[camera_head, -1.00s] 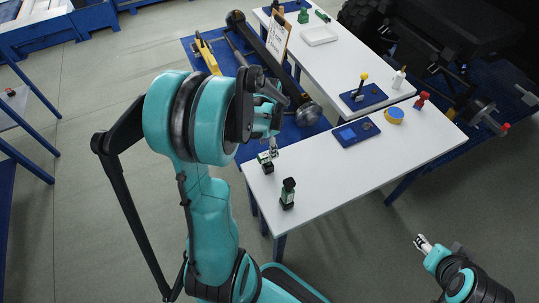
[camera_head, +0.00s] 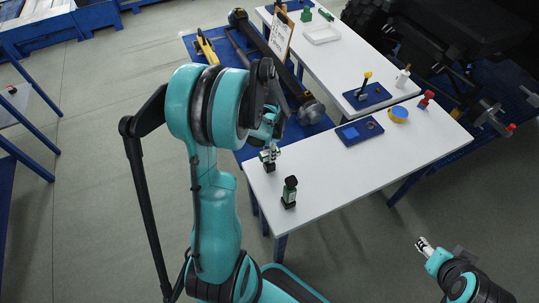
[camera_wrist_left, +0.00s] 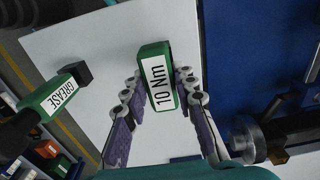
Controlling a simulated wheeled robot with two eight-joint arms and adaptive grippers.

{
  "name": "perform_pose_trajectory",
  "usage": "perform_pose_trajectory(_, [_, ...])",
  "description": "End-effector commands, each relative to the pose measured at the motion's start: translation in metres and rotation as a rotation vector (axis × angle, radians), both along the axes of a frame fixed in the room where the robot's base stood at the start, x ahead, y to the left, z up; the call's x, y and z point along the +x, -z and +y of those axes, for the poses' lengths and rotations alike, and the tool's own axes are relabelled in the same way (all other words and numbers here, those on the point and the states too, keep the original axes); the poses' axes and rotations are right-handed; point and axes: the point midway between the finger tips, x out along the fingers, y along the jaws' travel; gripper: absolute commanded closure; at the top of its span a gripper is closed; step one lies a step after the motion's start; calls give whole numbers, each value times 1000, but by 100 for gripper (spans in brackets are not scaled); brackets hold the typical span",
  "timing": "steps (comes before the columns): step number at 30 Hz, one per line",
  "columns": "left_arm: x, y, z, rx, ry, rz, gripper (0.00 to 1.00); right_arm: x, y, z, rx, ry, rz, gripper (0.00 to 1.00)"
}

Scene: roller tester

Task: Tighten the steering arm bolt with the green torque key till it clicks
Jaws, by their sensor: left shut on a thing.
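The green torque key (camera_wrist_left: 160,78), labelled "10 Nm", is between the fingers of my left gripper (camera_wrist_left: 161,100) in the left wrist view. The gripper is shut on it. In the head view my left gripper (camera_head: 269,152) is at the left end of the near white table, with the key (camera_head: 268,166) beneath it, partly hidden. I cannot tell whether the key touches the table. My right gripper (camera_head: 424,245) is low at the right, away from the table; its finger opening is too small to tell. I cannot make out the steering arm bolt.
A green "GREASE" tool (camera_wrist_left: 54,99) stands close by, also in the head view (camera_head: 290,192). A long axle with a hub (camera_head: 311,111) lies behind on blue. The table's middle is clear.

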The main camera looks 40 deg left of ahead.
Motion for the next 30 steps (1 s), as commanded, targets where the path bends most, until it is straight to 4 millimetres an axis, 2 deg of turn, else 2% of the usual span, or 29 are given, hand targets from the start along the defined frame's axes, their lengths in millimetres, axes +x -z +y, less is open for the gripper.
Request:
perform_pose_trajectory(10, [0,-8,0,0,0,0,100,0,-3,0,0,0,0,53])
perform_pose_trajectory(17, [0,-42,0,0,0,0,100,0,-16,0,0,0,0,53])
perform_pose_trajectory(30, [80,-89,-3,0,1,0,100,0,-33,0,0,0,0,53])
